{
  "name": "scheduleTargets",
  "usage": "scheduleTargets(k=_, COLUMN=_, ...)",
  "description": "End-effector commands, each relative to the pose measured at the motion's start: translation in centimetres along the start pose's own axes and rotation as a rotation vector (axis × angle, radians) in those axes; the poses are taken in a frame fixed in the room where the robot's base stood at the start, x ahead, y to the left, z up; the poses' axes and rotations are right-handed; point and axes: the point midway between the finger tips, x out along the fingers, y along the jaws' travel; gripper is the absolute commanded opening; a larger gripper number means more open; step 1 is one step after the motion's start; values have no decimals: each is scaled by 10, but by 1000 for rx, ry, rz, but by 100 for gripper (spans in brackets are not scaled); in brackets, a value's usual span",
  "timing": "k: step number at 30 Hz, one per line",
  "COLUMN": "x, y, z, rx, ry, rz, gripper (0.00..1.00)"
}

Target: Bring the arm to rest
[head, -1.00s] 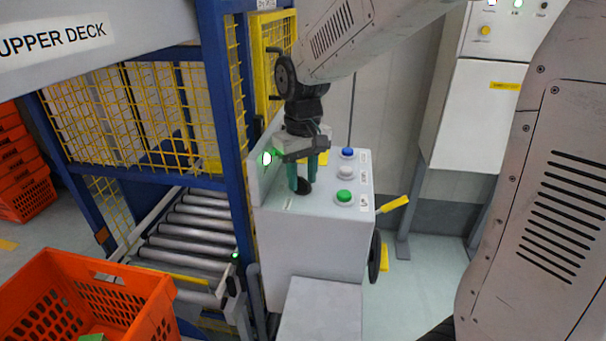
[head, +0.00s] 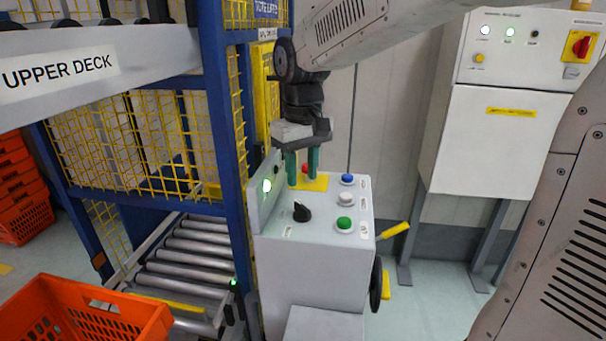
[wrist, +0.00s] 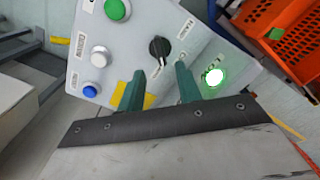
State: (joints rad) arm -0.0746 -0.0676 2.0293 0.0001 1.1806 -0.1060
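My gripper (head: 302,178) hangs fingers-down above the back part of the grey control box (head: 315,258). Its two green fingers stand apart with nothing between them. They also show in the wrist view (wrist: 160,70). The black rotary knob (head: 302,212) on the box top is clear of the fingers, in front of and below them. In the wrist view the knob (wrist: 160,48) lies just beyond the fingertips. My arm reaches in from the upper right, bent down at the wrist.
The box bears blue (head: 347,179), white (head: 346,197) and green (head: 344,223) buttons, and a red one (head: 305,168) on a yellow plate, partly hidden by the fingers. A blue-framed mesh cage (head: 222,140) stands close left. An orange tote (head: 130,322) and roller conveyor (head: 185,262) are lower left.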

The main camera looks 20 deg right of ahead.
Motion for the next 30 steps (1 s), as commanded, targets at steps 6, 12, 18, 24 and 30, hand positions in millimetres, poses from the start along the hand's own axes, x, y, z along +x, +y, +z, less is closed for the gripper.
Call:
scheduleTargets(k=6, x=0, y=0, z=0, rx=0, ry=0, rz=0, gripper=35)
scheduleTargets(k=12, x=13, y=-2, z=15, rx=25, ry=-40, rz=-3, gripper=35)
scheduleTargets(k=18, x=17, y=-5, z=91, rx=78, ry=-56, rz=-3, gripper=35)
scheduleTargets(k=24, x=21, y=-9, z=175, rx=135, ry=-16, rz=1, gripper=35)
scheduleTargets(k=30, x=29, y=-12, z=229, rx=171, ry=49, rz=7, gripper=35)
